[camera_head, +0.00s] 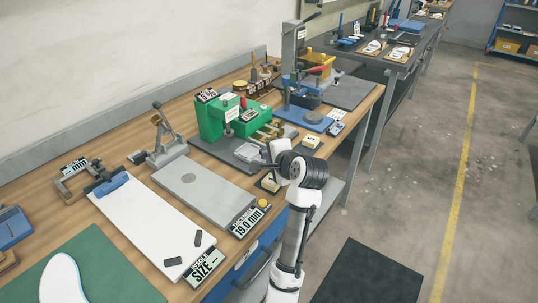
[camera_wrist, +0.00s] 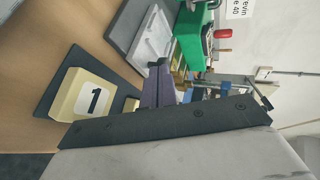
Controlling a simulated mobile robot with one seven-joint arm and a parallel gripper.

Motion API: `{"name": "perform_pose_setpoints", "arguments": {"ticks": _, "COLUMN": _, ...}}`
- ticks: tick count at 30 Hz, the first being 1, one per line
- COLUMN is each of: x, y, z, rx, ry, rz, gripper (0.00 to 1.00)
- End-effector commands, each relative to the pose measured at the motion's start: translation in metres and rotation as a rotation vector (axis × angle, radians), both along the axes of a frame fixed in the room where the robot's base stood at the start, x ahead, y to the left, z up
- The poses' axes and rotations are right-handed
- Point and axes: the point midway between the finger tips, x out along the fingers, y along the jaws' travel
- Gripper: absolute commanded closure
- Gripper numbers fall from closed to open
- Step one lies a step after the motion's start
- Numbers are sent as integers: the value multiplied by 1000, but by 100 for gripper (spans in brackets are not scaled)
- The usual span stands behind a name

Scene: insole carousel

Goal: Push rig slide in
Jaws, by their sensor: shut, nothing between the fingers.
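The rig is a green block (camera_head: 212,118) on a dark base plate on the wooden bench. A pale grey tray-like slide (camera_head: 247,152) sticks out at its front, with brass-coloured parts beside it. My gripper (camera_head: 262,162) is low at the bench's front edge, close to the slide's near side. In the wrist view the slide (camera_wrist: 154,38) lies beyond my dark fingers (camera_wrist: 160,88), with the green block (camera_wrist: 192,38) to its right. The fingers are shut and empty. I cannot tell whether they touch the slide.
A cream block marked 1 (camera_wrist: 92,98) sits on a dark pad just beside my gripper. A blue press (camera_head: 305,115) stands behind the rig. A grey plate (camera_head: 205,190) and a white board (camera_head: 150,225) lie to the left.

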Motion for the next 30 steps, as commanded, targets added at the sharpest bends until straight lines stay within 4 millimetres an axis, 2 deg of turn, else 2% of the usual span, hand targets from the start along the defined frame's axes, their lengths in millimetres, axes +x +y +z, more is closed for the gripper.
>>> {"name": "perform_pose_setpoints", "arguments": {"ticks": 8, "x": 4, "y": 5, "z": 2, "rx": 1, "ry": 0, "rz": 2, "gripper": 100}}
{"name": "perform_pose_setpoints", "arguments": {"ticks": 15, "x": 35, "y": 49, "z": 3, "rx": 1, "ry": 3, "rz": 4, "gripper": 100}}
{"name": "perform_pose_setpoints", "arguments": {"ticks": 19, "x": 48, "y": 66, "z": 2, "rx": 2, "ry": 2, "rz": 2, "gripper": 100}}
{"name": "perform_pose_setpoints", "arguments": {"ticks": 30, "x": 53, "y": 73, "z": 0, "rx": 1, "ry": 0, "rz": 2, "gripper": 100}}
